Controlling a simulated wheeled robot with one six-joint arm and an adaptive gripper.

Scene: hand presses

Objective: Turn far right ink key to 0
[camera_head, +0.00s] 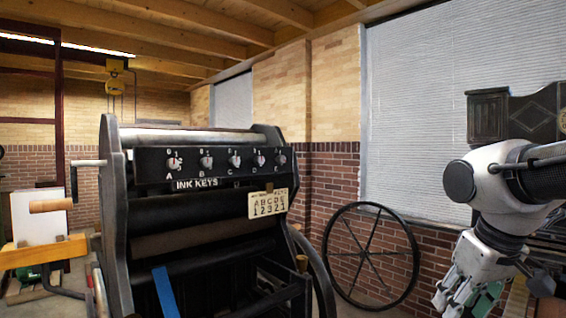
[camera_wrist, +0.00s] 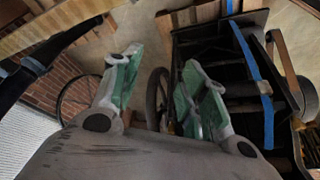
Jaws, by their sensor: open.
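A card (camera_head: 268,203) below the row reads ABCDE over 12321. My gripper (camera_head: 455,296) is at the lower right of the head view, well away from the keys and pointing down. In the wrist view my gripper (camera_wrist: 160,95) is open, with nothing between its green-padded fingers.
A large black spoked wheel (camera_head: 370,258) stands by the brick wall between the press and my arm. A wooden-handled crank (camera_head: 52,206) juts from the press's left side. Blue tape (camera_head: 165,292) hangs on the press front; blue strips also show in the wrist view (camera_wrist: 252,60).

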